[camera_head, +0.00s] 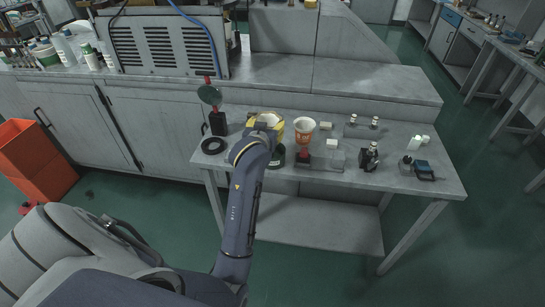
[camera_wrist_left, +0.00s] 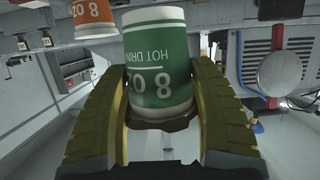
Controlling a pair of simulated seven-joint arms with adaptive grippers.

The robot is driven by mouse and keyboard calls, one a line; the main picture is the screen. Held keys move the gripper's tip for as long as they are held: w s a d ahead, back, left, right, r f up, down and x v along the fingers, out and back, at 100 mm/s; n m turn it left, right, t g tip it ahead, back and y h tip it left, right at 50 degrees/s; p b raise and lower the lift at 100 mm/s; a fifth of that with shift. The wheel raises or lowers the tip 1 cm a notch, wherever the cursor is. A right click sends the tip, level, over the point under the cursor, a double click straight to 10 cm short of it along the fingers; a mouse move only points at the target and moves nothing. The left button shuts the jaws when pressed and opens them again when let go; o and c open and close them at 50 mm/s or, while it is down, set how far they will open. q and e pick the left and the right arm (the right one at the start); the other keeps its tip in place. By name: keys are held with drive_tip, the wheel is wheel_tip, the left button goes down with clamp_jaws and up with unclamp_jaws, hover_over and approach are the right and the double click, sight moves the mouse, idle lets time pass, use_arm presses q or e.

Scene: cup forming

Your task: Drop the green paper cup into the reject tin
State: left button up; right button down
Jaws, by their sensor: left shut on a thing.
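My left gripper (camera_wrist_left: 158,110) is shut on the green paper cup (camera_wrist_left: 160,60), with one yellow finger on each side of it. The cup has white lettering and a white band, and its lettering is upside down in the left wrist view. In the head view the yellow fingers of my left gripper (camera_head: 268,122) are above the back left of the table, and they and my arm hide most of the cup. A dark green round container (camera_head: 277,157) stands under the gripper, partly hidden by my wrist; I cannot tell if it is the reject tin. My right gripper is out of view.
An orange paper cup (camera_head: 303,127) sits on a red stand just right of the gripper. A black ring (camera_head: 213,145) and a black stand with a green disc (camera_head: 210,96) are at left. Small bottles and a black device (camera_head: 369,158) are at right.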

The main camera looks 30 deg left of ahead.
use_arm(q)
drive_tip(key=shift+f, duration=0.7)
drive_tip(key=o, duration=0.9)
drive_tip(key=shift+o, duration=0.2)
drive_tip(key=v, duration=0.7)
drive_tip(key=shift+s+d, duration=0.15)
drive_tip(key=shift+s, duration=0.1)
